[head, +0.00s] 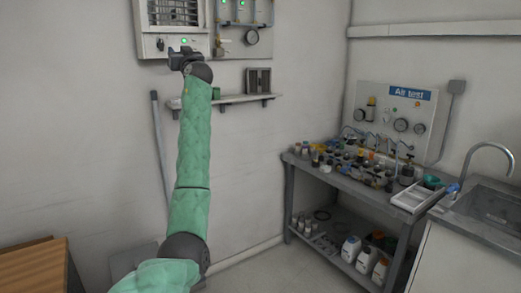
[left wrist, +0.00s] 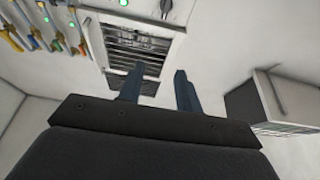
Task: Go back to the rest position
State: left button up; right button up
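My left arm, in a green cover, reaches up in the head view. Its gripper (head: 184,54) is raised in front of the lower edge of a white wall unit (head: 146,22) with a vent grille and a green light. In the left wrist view the two fingers of the left gripper (left wrist: 157,88) stand apart with nothing between them. The wall unit's grille (left wrist: 138,48) shows beyond the fingertips. My right gripper is in neither view.
A small wall shelf (head: 245,98) holds a grey box (head: 258,81). At right, a grey table (head: 340,181) carries many small parts below an "Air test" panel (head: 398,118). A sink (head: 490,207) stands far right. A wooden surface (head: 33,268) is at lower left.

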pick_arm(q)
jog(key=s+d+m+g+h, duration=0.15)
jog(key=s+h, duration=0.35)
jog(key=s, duration=0.7)
jog(key=s+d+f+m+g+h, duration=0.3)
jog(key=s+f, duration=0.5)
jog(key=f, duration=0.7)
jog(key=s+d+f+m+g+h+p, duration=0.1)
jog(key=s+d+f+m+h, duration=0.15)
jog(key=s+d+f, duration=0.85)
jog(key=s+a+f+m+g+h, duration=0.2)
jog(key=s+f+h, duration=0.25)
jog(key=f, duration=1.45)
jog(key=s+f+g, duration=0.4)
jog(key=s+f, duration=1.3)
jog(key=s, duration=0.3)
jog(key=s+d+f+g+p, duration=0.1)
jog(key=s+f+g, duration=0.4)
jog(key=s+f, duration=1.3)
jog(key=shift+s+y, duration=0.3)
jog(key=shift+s, duration=0.95)
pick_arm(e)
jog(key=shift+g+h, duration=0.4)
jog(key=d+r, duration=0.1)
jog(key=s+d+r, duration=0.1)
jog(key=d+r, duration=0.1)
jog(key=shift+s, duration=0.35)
pick_arm(q)
jog(key=shift+d+f, duration=0.1)
